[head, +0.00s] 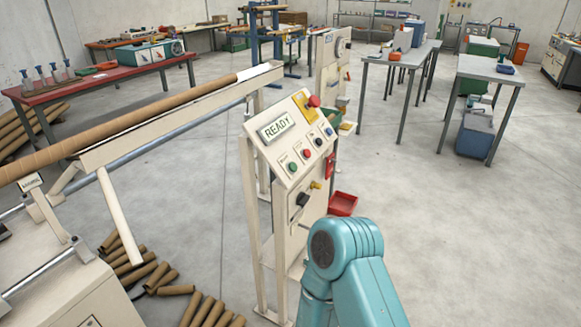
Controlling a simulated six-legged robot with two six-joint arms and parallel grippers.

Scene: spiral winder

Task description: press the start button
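The control panel (263,158) is a slanted cream box on a tall stand near the picture's middle. Its display (277,127) reads READY. A green button (292,167) sits at the lower left of a row, with a red button (306,153) beside it and dark knobs or buttons further up. A red mushroom button (314,101) stands on a yellow plate at the top. The small labels are not readable, so I cannot read which is start. My teal arm link shows at the lower right, below the panel; neither gripper is in view.
A long brown cardboard tube (130,119) lies along the cream winder rail (180,118) to the left. Cut tubes (211,312) lie on the floor below. A red bin (342,204) is just right of the stand.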

